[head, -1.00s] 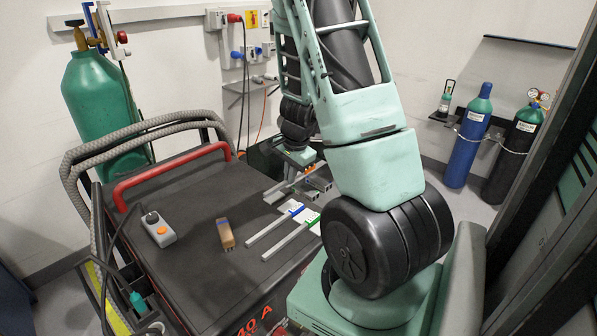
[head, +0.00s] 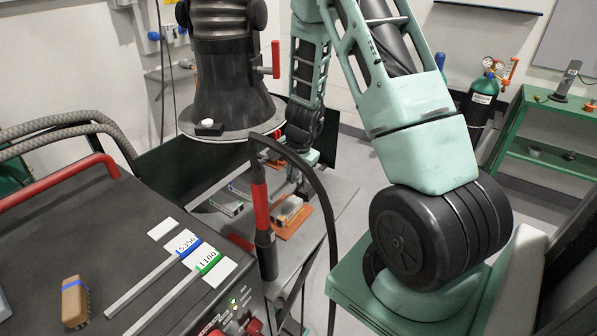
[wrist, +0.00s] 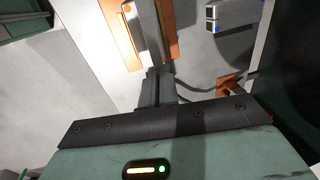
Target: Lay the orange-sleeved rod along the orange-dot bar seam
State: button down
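The orange plate (head: 295,229) with a grey bar (head: 287,210) on it lies on the low table. In the wrist view the plate (wrist: 174,28) and a long grey bar (wrist: 140,32) show, with orange-yellow marks on the left side. My gripper (head: 303,186) is down at this plate; in the wrist view its dark fingers (wrist: 155,76) sit close together at the bar's near end. I cannot make out an orange sleeve or what lies between the fingers. A white card (head: 162,229) on the cart has no rod on it.
The blue-sleeved rod (head: 146,284) and green-sleeved rod (head: 172,298) lie on the cart top with a brown brush (head: 75,301). Other bars (head: 226,205) stand left of the plate. A black-and-red torch (head: 263,218) and its cable hang before the table.

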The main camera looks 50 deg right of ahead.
aim_at(291, 202)
dwell(0.4)
jog(key=shift+f+b, duration=3.4)
jog(key=shift+b, duration=0.05)
jog(key=shift+f+b, duration=0.4)
jog(key=shift+b, duration=0.1)
jog(key=c, duration=1.6)
grip_release()
jog(key=shift+c, duration=0.2)
jog(key=shift+o, duration=0.3)
jog(key=shift+s, duration=0.1)
jog(key=s+r+p, duration=0.2)
jog(key=s+r, duration=0.1)
jog(key=r, duration=1.4)
jog(key=shift+d+r, duration=0.2)
